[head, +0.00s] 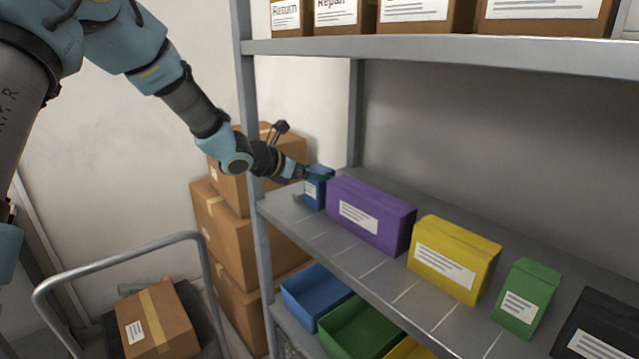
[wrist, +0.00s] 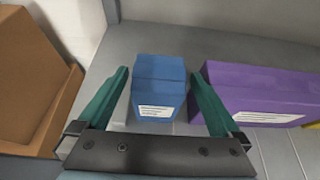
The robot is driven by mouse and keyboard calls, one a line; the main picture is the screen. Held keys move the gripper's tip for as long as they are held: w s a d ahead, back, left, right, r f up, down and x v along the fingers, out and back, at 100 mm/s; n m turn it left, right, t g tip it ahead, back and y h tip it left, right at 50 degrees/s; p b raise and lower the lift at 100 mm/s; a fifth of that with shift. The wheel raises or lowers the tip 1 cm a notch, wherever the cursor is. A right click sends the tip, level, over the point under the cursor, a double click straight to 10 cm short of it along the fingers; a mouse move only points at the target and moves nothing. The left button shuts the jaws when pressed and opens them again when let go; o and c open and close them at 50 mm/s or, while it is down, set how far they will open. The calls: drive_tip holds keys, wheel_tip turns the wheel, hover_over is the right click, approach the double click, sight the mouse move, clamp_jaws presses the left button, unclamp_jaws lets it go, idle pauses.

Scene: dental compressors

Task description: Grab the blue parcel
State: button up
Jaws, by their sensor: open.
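The blue parcel (wrist: 160,80) is a small upright box with a white label. It stands at the left end of the grey middle shelf (head: 340,258), beside the purple parcel (head: 370,213). In the head view the blue parcel (head: 315,190) is partly hidden by my gripper (head: 306,176). In the wrist view my gripper (wrist: 160,85) is open, with one green finger on each side of the blue parcel. Small gaps show between the fingers and the box, so it is not clasped.
The purple parcel (wrist: 260,92) is close to the right finger. Yellow (head: 455,257) and green (head: 526,297) parcels stand farther right. A shelf post (head: 252,190) and stacked cartons (head: 225,220) are close to my arm. The upper shelf (head: 440,47) is overhead. A cart (head: 165,320) holds a carton.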

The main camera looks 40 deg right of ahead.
drive_tip(key=shift+x, duration=0.8)
drive_tip(key=shift+w, duration=0.1)
drive_tip(key=shift+c, duration=0.2)
drive_tip(key=c, duration=1.4)
drive_tip(key=shift+r, duration=0.1)
